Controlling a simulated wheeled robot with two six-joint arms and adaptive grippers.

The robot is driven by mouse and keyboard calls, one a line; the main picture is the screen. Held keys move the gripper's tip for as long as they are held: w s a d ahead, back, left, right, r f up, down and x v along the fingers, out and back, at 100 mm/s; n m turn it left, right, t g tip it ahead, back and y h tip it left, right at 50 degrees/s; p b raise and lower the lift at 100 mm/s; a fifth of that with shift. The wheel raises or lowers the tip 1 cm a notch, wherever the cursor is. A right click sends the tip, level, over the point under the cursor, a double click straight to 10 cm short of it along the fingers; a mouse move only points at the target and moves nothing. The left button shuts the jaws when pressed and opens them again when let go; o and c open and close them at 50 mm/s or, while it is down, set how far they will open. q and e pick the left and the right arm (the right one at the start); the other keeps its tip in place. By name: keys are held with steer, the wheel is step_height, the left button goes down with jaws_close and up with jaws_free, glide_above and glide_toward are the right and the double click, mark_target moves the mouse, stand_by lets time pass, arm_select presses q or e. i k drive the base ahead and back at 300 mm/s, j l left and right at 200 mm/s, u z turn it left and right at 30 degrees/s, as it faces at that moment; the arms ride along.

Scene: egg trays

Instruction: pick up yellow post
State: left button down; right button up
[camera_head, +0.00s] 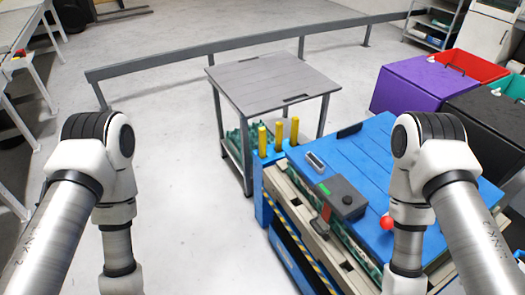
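Several yellow posts may be in the scene, but I see three clearly: a left yellow post (262,141), a middle yellow post (279,136) and a right yellow post (294,131). They stand upright in a row on a blue holder (270,159) at the far left corner of the blue-topped station. My two arms come in at the left and right sides, and their lower links run out of the bottom of the picture. Neither gripper shows. Both arms are well apart from the posts in the picture.
The blue-topped station (363,150) carries a dark device (342,197) and a red ball (387,222). A grey table (270,80) stands behind the posts. Purple (410,85) and black bins stand at right. A low rail (200,53) crosses behind. The floor at centre left is clear.

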mark_target(261, 130)
steer(key=i+j+z, duration=0.15)
steer(key=j, duration=0.2)
steer(key=i+j+z, duration=0.3)
steer(key=j, duration=0.45)
steer(key=i+j+z, duration=0.15)
steer(key=j, duration=0.25)
steer(key=i+j+z, duration=0.15)
steer(key=j, duration=0.25)
steer(key=i+j+z, duration=0.1)
steer(key=j, duration=0.35)
steer(key=i+l+z, duration=0.1)
steer(key=i+z, duration=0.45)
